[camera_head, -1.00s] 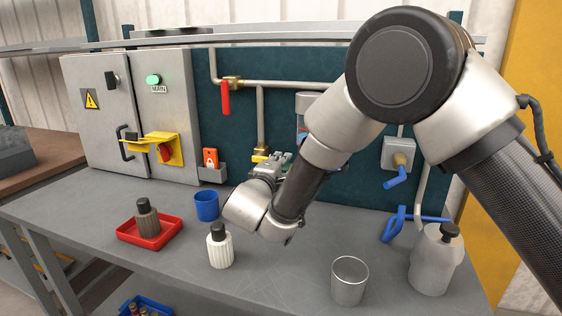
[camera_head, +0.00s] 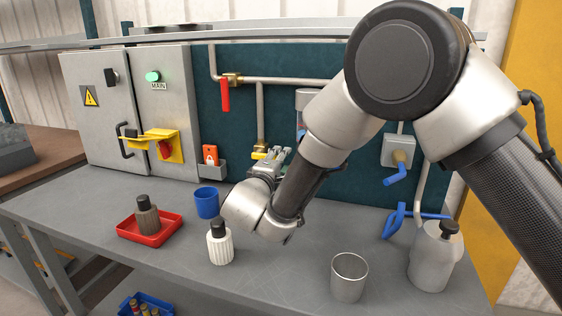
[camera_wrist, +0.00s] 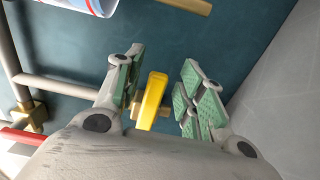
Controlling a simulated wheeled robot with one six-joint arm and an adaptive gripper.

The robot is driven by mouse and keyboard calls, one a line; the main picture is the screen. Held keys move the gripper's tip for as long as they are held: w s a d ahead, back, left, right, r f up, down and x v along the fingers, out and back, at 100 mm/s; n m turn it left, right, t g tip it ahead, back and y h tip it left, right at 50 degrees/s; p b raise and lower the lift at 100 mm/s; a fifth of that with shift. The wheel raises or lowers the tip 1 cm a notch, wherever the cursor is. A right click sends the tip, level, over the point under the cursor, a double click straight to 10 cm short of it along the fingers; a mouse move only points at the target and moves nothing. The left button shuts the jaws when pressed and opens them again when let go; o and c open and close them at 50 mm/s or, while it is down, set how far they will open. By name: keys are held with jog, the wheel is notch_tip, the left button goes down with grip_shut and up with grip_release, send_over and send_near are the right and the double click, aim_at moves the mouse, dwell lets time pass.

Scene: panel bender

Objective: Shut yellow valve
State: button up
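The yellow valve handle (camera_wrist: 153,99) shows in the wrist view between the two green-padded fingers of my gripper (camera_wrist: 161,88). The fingers are open, with a gap on each side of the handle, the wider one on the right. The handle sits on a brass valve body partly hidden behind it. In the head view, the yellow handle (camera_head: 259,155) is at the low end of the vertical pipe, beside my gripper (camera_head: 273,158). My wrist and forearm hide part of the area around it.
A red valve handle (camera_head: 225,95) hangs on the pipe above left. A blue cup (camera_head: 207,202), a white bottle (camera_head: 220,243), a red tray (camera_head: 128,230) and a metal cup (camera_head: 348,278) stand on the bench. A blue valve handle (camera_head: 396,178) is at the right.

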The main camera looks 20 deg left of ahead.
jog(key=s, duration=1.1)
jog(key=shift+s, duration=0.2)
